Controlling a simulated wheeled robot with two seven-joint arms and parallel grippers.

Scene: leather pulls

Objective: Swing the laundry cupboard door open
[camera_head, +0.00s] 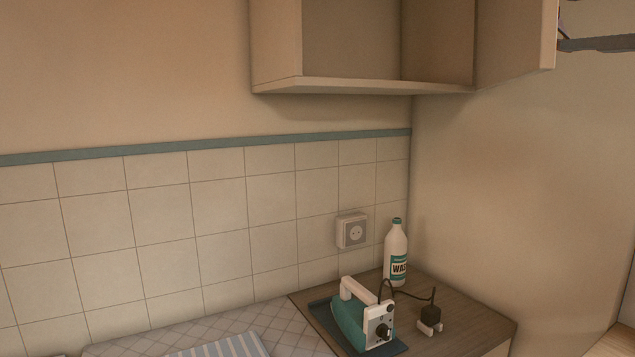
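The laundry cupboard (352,86) hangs on the wall at the top, cut off by the picture's upper edge. Its door (514,40) stands swung wide open to the right, and the inside of the cupboard shows empty in the visible part. A dark grey piece, which looks like part of my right gripper (590,44), is at the top right, beside the outer side of the door's free edge. Its fingertips do not show clearly, and I cannot tell whether it touches the door. My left gripper is out of view.
Below, a wooden worktop (462,318) carries a teal iron (352,316), a white bottle (396,254) and a dark plug (431,314). A striped cloth (220,347) lies on the quilted surface to the left. A socket (353,231) is on the tiled wall.

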